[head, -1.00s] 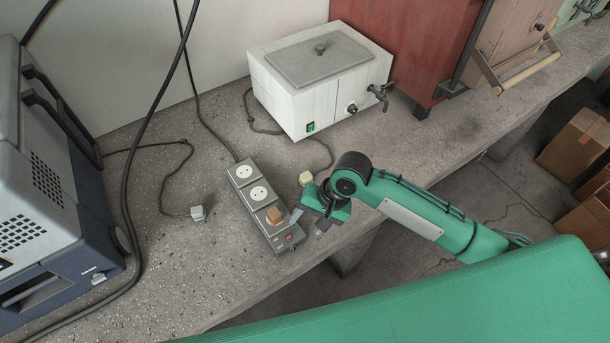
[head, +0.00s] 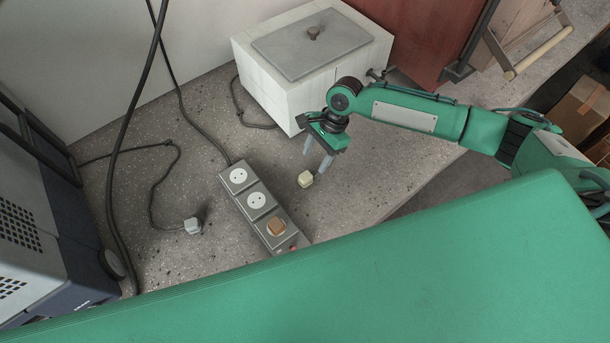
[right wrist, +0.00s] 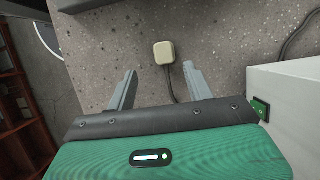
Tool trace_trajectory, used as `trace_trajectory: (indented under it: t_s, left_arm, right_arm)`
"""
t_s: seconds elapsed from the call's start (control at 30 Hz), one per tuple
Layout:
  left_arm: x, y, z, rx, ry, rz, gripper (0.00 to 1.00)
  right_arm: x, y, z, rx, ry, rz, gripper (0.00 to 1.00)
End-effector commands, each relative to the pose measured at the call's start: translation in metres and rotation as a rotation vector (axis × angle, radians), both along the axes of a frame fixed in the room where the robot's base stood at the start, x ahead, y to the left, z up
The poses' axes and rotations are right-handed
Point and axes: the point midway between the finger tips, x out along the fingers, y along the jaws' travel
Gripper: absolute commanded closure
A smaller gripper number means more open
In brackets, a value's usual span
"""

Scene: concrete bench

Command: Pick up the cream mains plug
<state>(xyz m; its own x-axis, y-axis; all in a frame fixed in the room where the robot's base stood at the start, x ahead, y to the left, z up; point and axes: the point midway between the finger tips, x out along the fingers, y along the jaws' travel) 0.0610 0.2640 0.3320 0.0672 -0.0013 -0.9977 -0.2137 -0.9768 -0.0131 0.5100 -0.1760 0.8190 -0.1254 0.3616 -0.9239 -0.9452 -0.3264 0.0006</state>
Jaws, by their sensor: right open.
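The cream mains plug (head: 305,179) lies on the concrete bench, just right of the power strip. My right gripper (head: 316,160) is open and empty, its fingers pointing down above and slightly beyond the plug in the head view. In the right wrist view the cream plug (right wrist: 164,52) shows ahead of the gap between the two open fingers (right wrist: 157,85), with its dark cable running back between them. The plug is apart from both fingers. My left gripper is not in view.
A white lidded bath (head: 270,85) stands close behind my right gripper. A blue-grey machine (head: 60,220) stands at left.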

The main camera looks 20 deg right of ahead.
Motion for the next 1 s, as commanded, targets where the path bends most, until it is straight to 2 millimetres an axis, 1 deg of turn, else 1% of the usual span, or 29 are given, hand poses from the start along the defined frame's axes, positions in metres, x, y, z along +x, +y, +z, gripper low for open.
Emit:
trace_trajectory:
  t_s: [0.03, 0.07, 0.17, 0.33, 0.43, 0.53, 0.63, 0.8, 0.9, 0.93, 1.0]
  left_arm:
    - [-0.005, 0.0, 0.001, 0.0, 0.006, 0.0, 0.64]
    - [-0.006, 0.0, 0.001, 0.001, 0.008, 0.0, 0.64]
    - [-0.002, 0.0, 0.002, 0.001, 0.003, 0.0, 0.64]
    - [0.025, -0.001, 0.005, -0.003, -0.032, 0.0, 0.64]
    - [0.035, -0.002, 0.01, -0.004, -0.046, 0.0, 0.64]
    - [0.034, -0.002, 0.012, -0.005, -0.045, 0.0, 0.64]
    - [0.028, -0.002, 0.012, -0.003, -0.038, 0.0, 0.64]
    - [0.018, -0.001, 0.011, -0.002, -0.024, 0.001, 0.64]
    - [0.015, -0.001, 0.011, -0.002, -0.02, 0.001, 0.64]
    - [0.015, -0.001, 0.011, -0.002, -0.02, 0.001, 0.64]
    - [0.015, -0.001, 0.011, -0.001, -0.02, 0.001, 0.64]
  right_arm:
    - [-0.001, 0.004, -0.007, 0.0, 0.001, 0.002, 0.47]
    - [-0.001, 0.005, -0.011, 0.0, 0.001, 0.001, 0.47]
    - [-0.002, 0.008, -0.02, -0.001, -0.001, 0.002, 0.47]
    - [-0.002, 0.012, -0.031, 0.0, -0.001, 0.002, 0.47]
    - [-0.002, 0.017, -0.045, -0.001, 0.0, 0.001, 0.47]
    - [-0.003, 0.022, -0.06, 0.0, 0.0, 0.003, 0.47]
    - [-0.004, 0.025, -0.07, -0.001, -0.001, 0.003, 0.47]
    - [-0.004, 0.027, -0.074, 0.0, -0.003, 0.003, 0.47]
    - [-0.004, 0.027, -0.074, 0.0, -0.002, 0.002, 0.47]
    - [-0.004, 0.027, -0.074, 0.0, -0.002, 0.002, 0.49]
    - [-0.004, 0.026, -0.074, 0.0, -0.002, 0.002, 0.63]
